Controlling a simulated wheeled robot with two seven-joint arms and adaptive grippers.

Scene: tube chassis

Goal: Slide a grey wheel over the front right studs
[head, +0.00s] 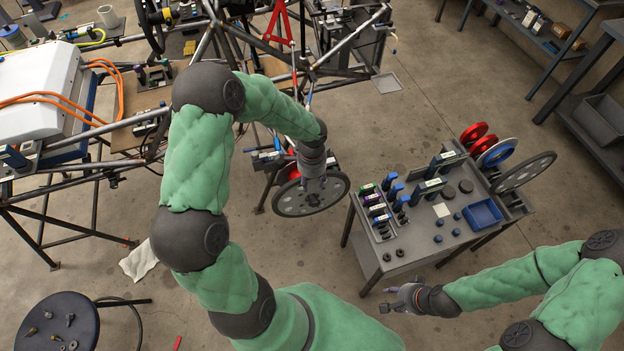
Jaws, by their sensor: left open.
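A grey spoked wheel (285,203) stands tilted at the near right corner of the tube chassis (210,38), beside a red part. My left gripper (313,181) is over the wheel's upper middle with its fingers open. The gripper covers part of the wheel, and I cannot tell whether they touch. The front right studs are hidden behind the wheel and gripper, so I cannot tell whether the wheel is on them. A second grey wheel (524,172) stands in the rack at the cart's right end. My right gripper (388,299) is open and empty, in front of the cart.
The grey cart (412,262) holds batteries, dark round parts and a blue tray (482,214). Red wheels (474,133) and a blue wheel (496,154) stand in its rack. A round dark stool (58,322) is at bottom left. Bare floor lies between chassis and cart.

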